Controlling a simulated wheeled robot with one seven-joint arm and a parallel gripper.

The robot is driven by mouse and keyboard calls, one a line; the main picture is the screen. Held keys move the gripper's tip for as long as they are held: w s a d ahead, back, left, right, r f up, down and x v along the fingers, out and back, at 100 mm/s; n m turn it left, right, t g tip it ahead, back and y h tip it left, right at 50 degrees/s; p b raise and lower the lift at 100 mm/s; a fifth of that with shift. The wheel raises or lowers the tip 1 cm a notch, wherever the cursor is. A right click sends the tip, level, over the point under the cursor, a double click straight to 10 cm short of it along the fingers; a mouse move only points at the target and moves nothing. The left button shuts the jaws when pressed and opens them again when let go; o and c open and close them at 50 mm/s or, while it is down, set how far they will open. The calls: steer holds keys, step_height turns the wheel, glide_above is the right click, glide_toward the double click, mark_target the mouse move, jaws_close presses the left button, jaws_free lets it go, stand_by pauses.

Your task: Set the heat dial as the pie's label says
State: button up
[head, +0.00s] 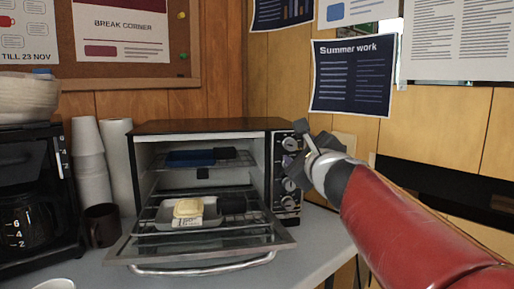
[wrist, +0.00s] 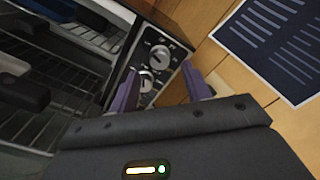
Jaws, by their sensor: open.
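The toaster oven (head: 200,127) stands on the counter with its glass door (head: 205,245) folded down. A pale yellow pie (head: 188,207) with a white label (head: 188,223) sits on a grey tray (head: 160,225) on the lower rack; the label's print is too small to read. The control panel at the oven's right carries several round dials, one at the top (head: 289,144) and one at the bottom (head: 288,203). My gripper (head: 296,150) is open before the panel, partly hiding it. In the wrist view, an upper dial (wrist: 160,53) is clear and a lower dial (wrist: 146,82) shows between the fingers.
A dark blue item (head: 190,157) lies on the upper rack. A coffee maker (head: 35,195), stacked paper cups (head: 90,160) and a brown mug (head: 101,225) stand left of the oven. A wooden wall with posters (head: 352,75) is close behind my gripper.

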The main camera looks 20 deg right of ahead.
mark_target(292, 146)
steer(key=shift+w+d, duration=0.2)
steer(key=shift+w, duration=0.95)
steer(key=shift+w+d, duration=0.15)
steer(key=shift+w, duration=1)
steer(key=shift+c, duration=0.2)
steer(key=c, duration=1)
steer(key=shift+o, duration=0.3)
steer(key=shift+m, duration=0.3)
steer(key=m, duration=0.4)
steer(key=shift+m, duration=0.3)
steer(key=shift+m+p, duration=0.3)
steer(key=shift+m, duration=2)
